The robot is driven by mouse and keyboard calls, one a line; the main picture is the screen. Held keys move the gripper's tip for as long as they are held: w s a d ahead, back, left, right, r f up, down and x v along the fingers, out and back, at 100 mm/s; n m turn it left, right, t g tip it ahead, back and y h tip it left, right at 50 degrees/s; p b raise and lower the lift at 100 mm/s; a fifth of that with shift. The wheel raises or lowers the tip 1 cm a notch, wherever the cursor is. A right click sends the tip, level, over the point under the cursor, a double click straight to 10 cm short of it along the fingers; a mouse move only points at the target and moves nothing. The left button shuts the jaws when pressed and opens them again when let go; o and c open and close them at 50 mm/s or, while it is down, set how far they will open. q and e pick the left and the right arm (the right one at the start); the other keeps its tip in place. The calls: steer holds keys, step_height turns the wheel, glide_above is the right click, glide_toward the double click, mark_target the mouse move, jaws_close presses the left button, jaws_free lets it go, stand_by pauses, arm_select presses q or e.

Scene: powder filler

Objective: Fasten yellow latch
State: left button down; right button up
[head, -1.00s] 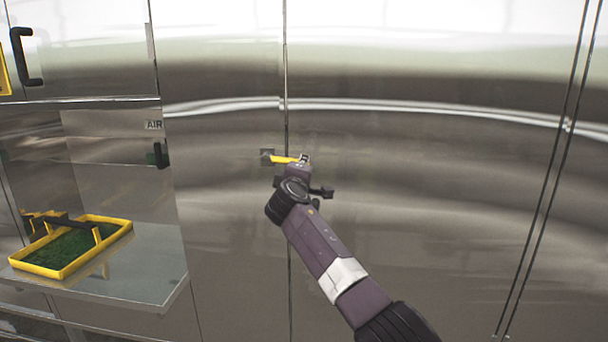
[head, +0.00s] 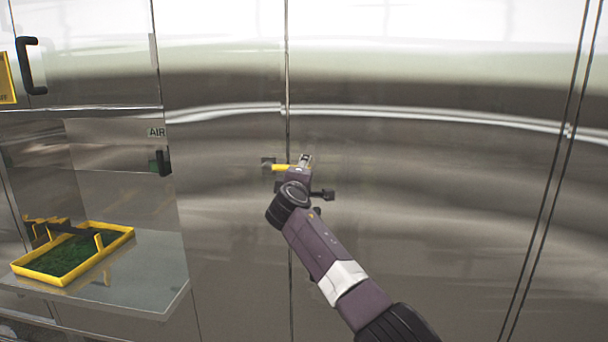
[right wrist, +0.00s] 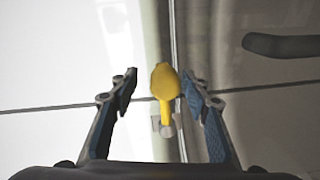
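The yellow latch (head: 281,168) sits at the seam between two steel door panels, beside a small grey mount (head: 267,162). My right gripper (head: 305,160) is at the latch's right end in the head view and partly hides it. In the right wrist view the yellow latch (right wrist: 163,82) stands between the two fingers of my right gripper (right wrist: 162,88). The fingers are spread wide, with a visible gap on each side of the latch. My left gripper is not in view.
A yellow-rimmed tray with a green bed (head: 122,239) rests on a steel shelf (head: 165,290) at the lower left. Black handles (head: 30,65) and a green-black valve (head: 160,162) under an AIR label are on the left. The steel front at right is clear.

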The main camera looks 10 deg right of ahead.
steer(key=shift+a+f, duration=0.1)
steer(key=shift+f, duration=0.05)
steer(key=v, duration=1.2)
stand_by(0.4)
